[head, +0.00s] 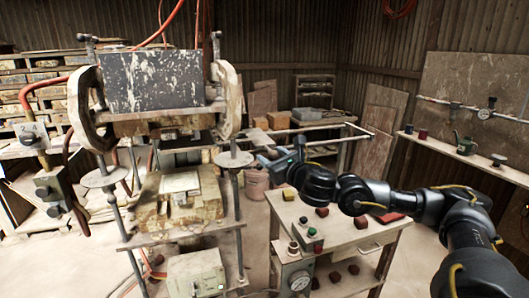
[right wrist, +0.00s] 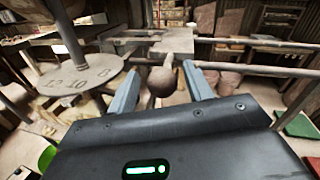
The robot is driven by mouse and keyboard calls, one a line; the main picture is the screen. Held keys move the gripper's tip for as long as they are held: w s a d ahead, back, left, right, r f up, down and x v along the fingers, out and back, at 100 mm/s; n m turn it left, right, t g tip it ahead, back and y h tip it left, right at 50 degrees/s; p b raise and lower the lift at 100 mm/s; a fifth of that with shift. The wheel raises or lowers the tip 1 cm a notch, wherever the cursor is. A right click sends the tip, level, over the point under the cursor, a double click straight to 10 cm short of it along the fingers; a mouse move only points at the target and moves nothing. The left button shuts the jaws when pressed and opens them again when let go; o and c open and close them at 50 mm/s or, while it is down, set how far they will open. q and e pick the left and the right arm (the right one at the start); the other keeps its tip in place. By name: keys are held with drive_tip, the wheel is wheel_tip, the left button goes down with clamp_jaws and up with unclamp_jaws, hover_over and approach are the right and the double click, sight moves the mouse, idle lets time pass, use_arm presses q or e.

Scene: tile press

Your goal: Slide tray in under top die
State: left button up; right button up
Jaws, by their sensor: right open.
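The press stands at left in the head view, with a dark scuffed block (head: 152,80) over the top die (head: 160,125). A worn lower block (head: 178,205) sits below it, with an open gap between. In the right wrist view a pale flat piece (right wrist: 178,38), seemingly the tray, has a rod ending in a round knob (right wrist: 161,82). My right gripper (head: 262,160) is open beside the press's right post. In the right wrist view the knob shows between its two fingers (right wrist: 160,85), with no visible grip. My left gripper is out of view.
A numbered disc (right wrist: 82,82) on a post is close to the left finger; it also shows in the head view (head: 233,159). Pale rails (head: 350,130) extend right of the press. A bench (head: 335,235) with a gauge and dark red pieces stands below my right arm.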

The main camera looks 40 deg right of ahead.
sight(259, 164)
use_arm(q)
drive_tip(key=shift+s, duration=0.4)
use_arm(e)
drive_tip(key=shift+d, duration=0.2)
clamp_jaws()
drive_tip(key=a, duration=0.2)
drive_tip(key=w+a+b, duration=0.1)
drive_tip(key=shift+w+a, duration=0.2)
drive_tip(key=shift+a, duration=0.2)
drive_tip(key=shift+w+a, duration=0.1)
drive_tip(key=shift+a, duration=0.25)
use_arm(q)
drive_tip(key=shift+w+f, duration=0.2)
drive_tip(key=shift+f, duration=0.45)
